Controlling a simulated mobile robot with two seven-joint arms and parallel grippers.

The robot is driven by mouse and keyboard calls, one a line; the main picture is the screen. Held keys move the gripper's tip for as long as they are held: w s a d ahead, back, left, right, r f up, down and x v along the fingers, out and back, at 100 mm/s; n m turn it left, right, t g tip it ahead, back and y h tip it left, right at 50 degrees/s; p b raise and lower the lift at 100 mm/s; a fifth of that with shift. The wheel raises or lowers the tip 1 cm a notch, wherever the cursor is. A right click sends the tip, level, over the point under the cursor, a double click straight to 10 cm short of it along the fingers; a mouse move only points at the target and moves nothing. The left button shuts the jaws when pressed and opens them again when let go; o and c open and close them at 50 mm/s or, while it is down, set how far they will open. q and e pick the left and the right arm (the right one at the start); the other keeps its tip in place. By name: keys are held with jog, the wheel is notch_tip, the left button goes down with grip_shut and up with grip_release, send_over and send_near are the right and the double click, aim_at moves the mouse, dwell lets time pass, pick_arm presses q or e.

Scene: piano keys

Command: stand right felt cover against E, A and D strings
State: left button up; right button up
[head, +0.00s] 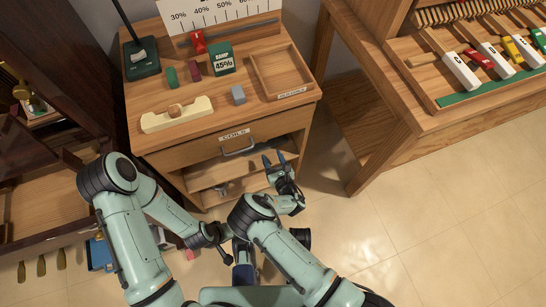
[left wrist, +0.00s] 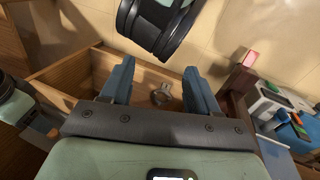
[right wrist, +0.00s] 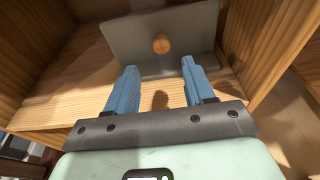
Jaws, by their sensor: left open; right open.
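In the right wrist view a flat grey panel with a round wooden knob (right wrist: 161,43) stands in a wooden compartment, beyond my open right gripper (right wrist: 159,72). I cannot tell whether it is the right felt cover. The fingers appear apart from it, with nothing between them. In the head view my right gripper (head: 276,164) is at the front right of the cabinet, by its lower opening. My left gripper (left wrist: 159,68) is open and empty, over a wooden box-like space holding a small round metal piece (left wrist: 161,96). No strings marked E, A or D can be made out.
The piano keys (head: 461,70) are upper right. Tiled floor (head: 440,200) is clear at lower right.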

pick_arm(q)
jog(key=w+a+f+t+b, duration=0.2)
jog(key=w+a+f+b, duration=0.1)
jog(key=w+f+b, duration=0.15)
pick_arm(e)
jog(key=p+x, duration=0.1)
jog(key=x, duration=0.4)
jog(key=shift+w+f, duration=0.15)
jog(key=shift+w, duration=0.15)
jog(key=shift+b+x, duration=0.85)
jog(key=shift+x, duration=0.2)
jog(key=shift+w+a, duration=0.1)
jog(key=shift+w, duration=0.2)
pick_arm(q)
jog(key=shift+n+g+y, duration=0.3)
jog(key=shift+g+y, duration=0.1)
jog(key=shift+g, duration=0.5)
jog(key=s+f, duration=0.3)
jog(key=shift+a+f, duration=0.2)
jog(key=shift+a, duration=0.05)
pick_arm(e)
grip_shut()
jog(key=shift+r+p, duration=0.7)
jog(key=shift+r, duration=0.85)
pick_arm(q)
jog(key=shift+v, duration=1.05)
jog(key=shift+d, duration=0.25)
pick_arm(e)
jog(key=shift+f, duration=0.1)
